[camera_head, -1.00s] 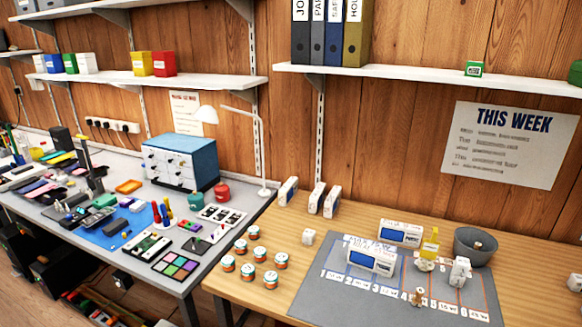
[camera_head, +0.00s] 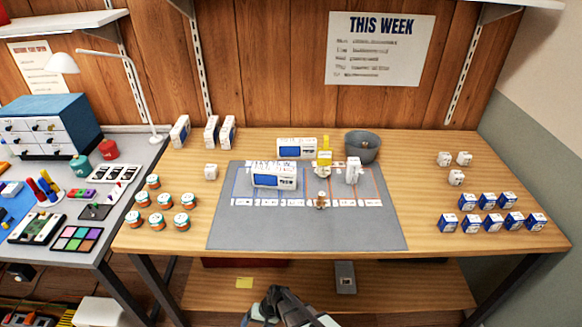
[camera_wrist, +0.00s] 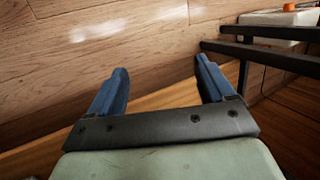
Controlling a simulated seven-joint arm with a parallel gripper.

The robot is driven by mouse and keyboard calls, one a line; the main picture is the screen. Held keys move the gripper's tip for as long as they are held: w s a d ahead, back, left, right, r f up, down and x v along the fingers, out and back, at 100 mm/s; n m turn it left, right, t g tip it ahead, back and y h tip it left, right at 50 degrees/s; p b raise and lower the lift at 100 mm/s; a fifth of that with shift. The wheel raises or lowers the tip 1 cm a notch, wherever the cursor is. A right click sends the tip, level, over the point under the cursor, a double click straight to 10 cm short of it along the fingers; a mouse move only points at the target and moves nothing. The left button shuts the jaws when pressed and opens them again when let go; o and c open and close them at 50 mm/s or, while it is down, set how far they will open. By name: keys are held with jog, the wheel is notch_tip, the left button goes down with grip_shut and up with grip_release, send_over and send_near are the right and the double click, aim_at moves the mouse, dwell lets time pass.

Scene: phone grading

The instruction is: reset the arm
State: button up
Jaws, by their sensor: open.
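My gripper shows in the wrist view (camera_wrist: 160,78) with its two blue fingers wide apart and nothing between them. Wooden boards are behind it. In the head view, a dark part of my arm shows at the bottom middle, below the front edge of the wooden table (camera_head: 440,235). The fingertips cannot be made out there. The arm is apart from everything on the tabletop.
A grey mat (camera_head: 300,228) holds white devices with blue screens (camera_head: 274,177). A grey bin (camera_head: 362,147) stands behind. Several round tins (camera_head: 163,201) are left, several blue-white boxes (camera_head: 491,222) right. A shelf (camera_head: 400,285) lies below the tabletop.

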jog(key=s+d+r+g+h, duration=0.1)
jog(key=s+d, duration=0.5)
jog(key=d, duration=0.4)
jog(key=s+d+g+h, duration=0.2)
jog(key=s+d, duration=0.5)
jog(key=d, duration=0.3)
jog(key=s+d+r+g+h, duration=0.1)
jog(key=s+d+h, duration=0.1)
jog(key=s+d, duration=0.5)
jog(key=d, duration=0.2)
jog(key=shift+d+r+g, duration=0.3)
jog(key=shift+d+g, duration=0.1)
